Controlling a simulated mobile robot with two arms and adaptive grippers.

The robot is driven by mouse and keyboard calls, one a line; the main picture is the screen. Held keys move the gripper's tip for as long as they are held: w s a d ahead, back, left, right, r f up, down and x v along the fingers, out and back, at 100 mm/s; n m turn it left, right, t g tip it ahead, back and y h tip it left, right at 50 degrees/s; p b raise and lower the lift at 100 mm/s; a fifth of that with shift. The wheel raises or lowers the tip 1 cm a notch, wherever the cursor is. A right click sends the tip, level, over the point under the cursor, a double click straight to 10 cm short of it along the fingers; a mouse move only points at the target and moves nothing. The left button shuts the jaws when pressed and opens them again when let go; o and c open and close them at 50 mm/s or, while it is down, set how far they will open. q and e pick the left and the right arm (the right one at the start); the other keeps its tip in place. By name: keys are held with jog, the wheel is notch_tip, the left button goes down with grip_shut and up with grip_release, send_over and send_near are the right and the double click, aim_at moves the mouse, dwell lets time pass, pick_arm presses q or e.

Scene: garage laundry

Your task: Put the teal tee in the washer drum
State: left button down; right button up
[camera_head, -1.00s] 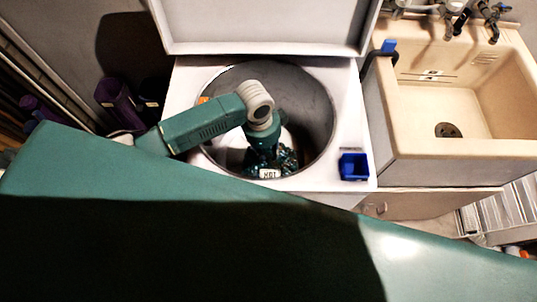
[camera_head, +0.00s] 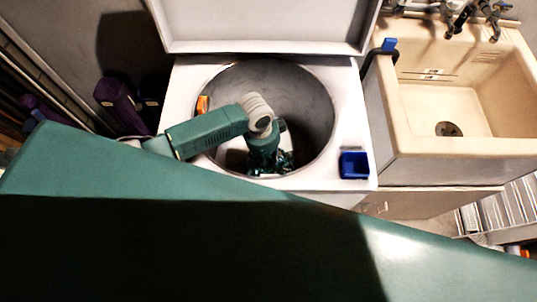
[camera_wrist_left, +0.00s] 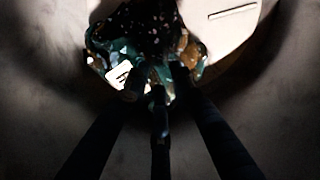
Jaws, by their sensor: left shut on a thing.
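The washer drum (camera_head: 309,100) is a round, open-topped grey tub in a white top-loading washer, with its lid raised. My left arm reaches over the left rim, and my left gripper (camera_wrist_left: 158,88) points down inside the drum. It is shut on the teal tee (camera_wrist_left: 128,47), a crumpled, shiny teal bundle with a white label. Part of the tee also shows below the wrist in the head view (camera_head: 284,163), inside the drum's near side. The wrist hides the rest of it there. Whether the tee touches the drum floor cannot be told. My right gripper is not in view.
The raised lid (camera_head: 262,22) stands behind the drum. A beige sink (camera_head: 460,100) stands to the right. Purple bottles (camera_head: 120,102) are at the left.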

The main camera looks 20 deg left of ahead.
pick_arm(q)
jog(key=c, duration=1.5)
grip_release()
jog(key=shift+r, duration=0.15)
jog(key=shift+r, duration=0.35)
jog(key=r, duration=0.4)
jog(key=a+r, duration=0.1)
jog(key=r, duration=0.7)
jog(key=shift+s+a+r, duration=0.1)
jog(key=shift+s+a, duration=0.05)
jog(key=shift+s, duration=0.1)
